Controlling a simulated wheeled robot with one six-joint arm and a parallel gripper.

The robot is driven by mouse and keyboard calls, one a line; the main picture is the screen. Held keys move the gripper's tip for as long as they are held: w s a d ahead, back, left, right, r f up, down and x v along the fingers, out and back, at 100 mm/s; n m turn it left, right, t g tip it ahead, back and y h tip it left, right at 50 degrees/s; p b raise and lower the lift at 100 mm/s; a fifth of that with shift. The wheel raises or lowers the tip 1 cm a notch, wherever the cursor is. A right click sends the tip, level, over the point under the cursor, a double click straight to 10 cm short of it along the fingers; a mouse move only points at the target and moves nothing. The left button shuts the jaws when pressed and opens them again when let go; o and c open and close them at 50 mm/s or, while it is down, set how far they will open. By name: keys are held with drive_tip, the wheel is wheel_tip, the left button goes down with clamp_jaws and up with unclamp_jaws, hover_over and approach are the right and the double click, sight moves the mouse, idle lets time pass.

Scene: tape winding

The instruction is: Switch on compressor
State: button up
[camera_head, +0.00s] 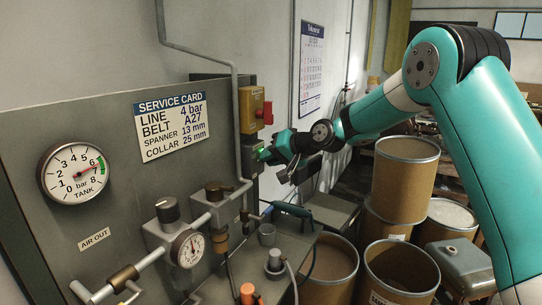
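A grey switch box (249,158) is fixed at the right edge of the grey panel, with green showing on its front. Above it is a yellow box (251,104) with a red switch (266,112). My gripper (272,155) is at the end of the teal arm, right in front of the grey box. Its tip is at or very near the green part; I cannot tell whether they touch. The fingers are too small and overlapped to show if they are open.
A service card (171,123) and an "AIR OUT" label (94,239) are on the panel. Pipes, knobs and a smaller gauge (188,248) stick out below. A bench (255,262) holds small fittings. Several brown drums (405,175) stand at right, below my arm.

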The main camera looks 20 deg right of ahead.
drive_tip(key=o, duration=0.4)
drive_tip(key=b+v, duration=0.5)
drive_tip(key=v, duration=1.2)
drive_tip(key=shift+s+d+r+b, duration=0.1)
drive_tip(key=shift+s+r+b, duration=0.1)
drive_tip(key=shift+b, duration=0.2)
drive_tip(key=s+a+f+n+g+h, duration=0.1)
drive_tip(key=s+a+f+n+g, duration=0.2)
drive_tip(key=s+a, duration=0.4)
drive_tip(key=s+a+f+n+g, duration=0.2)
drive_tip(key=s+a+f, duration=0.1)
drive_tip(key=s+a, duration=0.4)
drive_tip(key=s+f+n+g+h, duration=0.1)
drive_tip(key=s+f, duration=0.1)
drive_tip(key=s, duration=0.4)
drive_tip(key=s+f+n+g+h, duration=0.1)
drive_tip(key=s+f+n+g, duration=0.1)
drive_tip(key=s, duration=0.4)
drive_tip(key=s+f+n+g+h, duration=0.1)
drive_tip(key=s+f, duration=0.2)
drive_tip(key=s, duration=0.3)
drive_tip(key=shift+s+a+n, duration=0.1)
drive_tip(key=shift+a+n, duration=0.1)
drive_tip(key=shift+n, duration=0.1)
